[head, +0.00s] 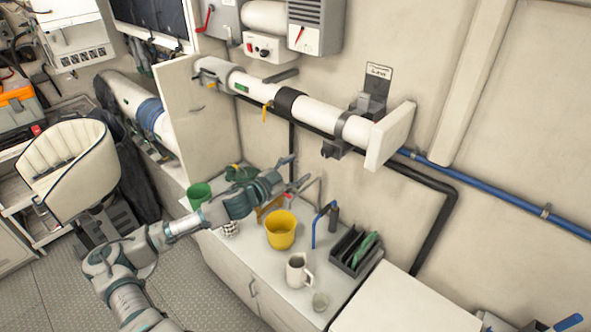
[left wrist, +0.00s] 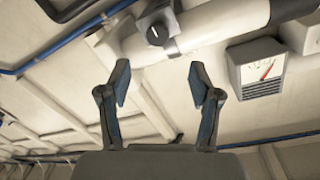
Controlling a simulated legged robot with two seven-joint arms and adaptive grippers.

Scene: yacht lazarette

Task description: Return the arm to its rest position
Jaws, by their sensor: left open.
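My left arm (head: 160,235) comes in from the lower left and reaches out over the counter toward the wall. My left gripper (head: 297,172) is at its end, above the back of the counter and below the white wall-mounted tube. In the left wrist view the gripper (left wrist: 160,82) has its two fingers spread apart with nothing between them. Beyond the fingers, that view shows a white pipe (left wrist: 220,28) with a dark knob and a gauge box (left wrist: 257,68). My right gripper is not in view.
A white tube (head: 315,116) juts along the wall above. A cream seat (head: 65,165) stands left; metal floor (head: 70,290) is open.

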